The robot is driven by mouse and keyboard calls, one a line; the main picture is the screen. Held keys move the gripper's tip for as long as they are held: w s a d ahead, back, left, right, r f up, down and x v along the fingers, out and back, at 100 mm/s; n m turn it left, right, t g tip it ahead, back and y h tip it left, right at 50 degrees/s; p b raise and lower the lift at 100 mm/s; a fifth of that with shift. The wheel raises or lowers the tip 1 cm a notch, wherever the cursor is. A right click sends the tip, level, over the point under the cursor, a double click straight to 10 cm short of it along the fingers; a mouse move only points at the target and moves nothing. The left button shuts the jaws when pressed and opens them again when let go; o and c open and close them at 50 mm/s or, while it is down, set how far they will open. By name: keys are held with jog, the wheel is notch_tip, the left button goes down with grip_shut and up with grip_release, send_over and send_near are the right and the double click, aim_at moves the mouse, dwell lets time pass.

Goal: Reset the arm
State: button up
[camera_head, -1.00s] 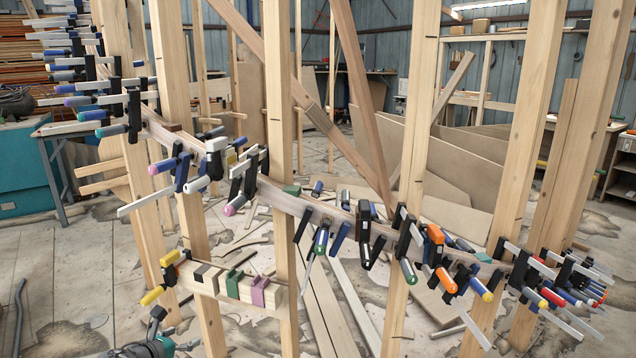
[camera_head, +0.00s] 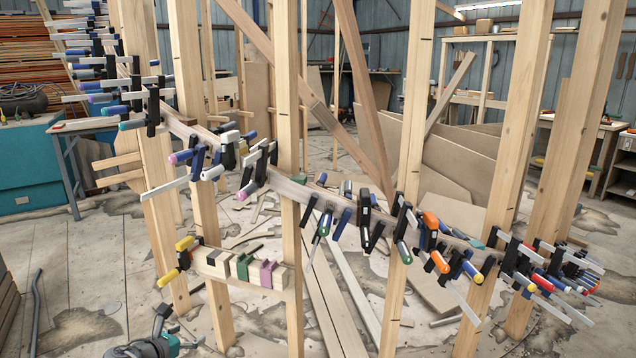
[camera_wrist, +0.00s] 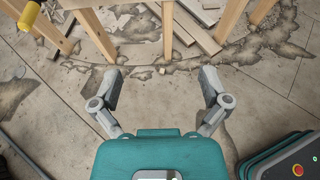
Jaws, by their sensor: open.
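My gripper (camera_wrist: 159,74) shows in the wrist view with its two grey fingers spread wide apart. Nothing is between them, and bare stained floor lies beyond the tips. The teal gripper body fills the bottom middle of that view. In the head view, a teal and grey end part of my arm shows low at the bottom left, in front of the timber frame and apart from it. The rest of the arm is out of that view.
A curved wooden stringer (camera_head: 455,243) with many clamps runs across upright posts (camera_head: 410,130). A short block (camera_head: 213,262) with a yellow-handled clamp (camera_head: 168,278) sits on the left posts. A teal cabinet (camera_head: 30,175) stands at left. Loose boards lie on the floor; the front left floor is mostly clear.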

jog(key=w+d+f+m+g+h, duration=0.15)
jog(key=d+f+m+g, duration=0.4)
jog(key=d, duration=0.75)
jog(key=w+d+f+m+g+y, duration=0.1)
jog(key=w+d+f+m+g, duration=0.1)
jog(key=d+m, duration=0.85)
jog(key=s+d+f+m+g+y, duration=0.1)
jog(key=s+d+m+g+y, duration=0.15)
jog(key=d+m, duration=0.4)
jog(key=s+d+f+m+g+y, duration=0.15)
jog(key=s+d+m, duration=0.25)
jog(key=d, duration=0.6)
jog(key=s+d+f+m+g+y, duration=0.1)
jog(key=s+d+f+m, duration=0.15)
jog(key=d+m, duration=0.4)
notch_tip(320, 180, up, 27)
jog(key=d+n+p, duration=0.1)
jog(key=p, duration=2.4)
jog(key=shift+s+d+p, duration=0.2)
jog(key=shift+d+p, duration=0.1)
jog(key=shift+p, duration=0.1)
jog(key=shift+o, duration=0.3)
jog(key=shift+s+f, duration=0.1)
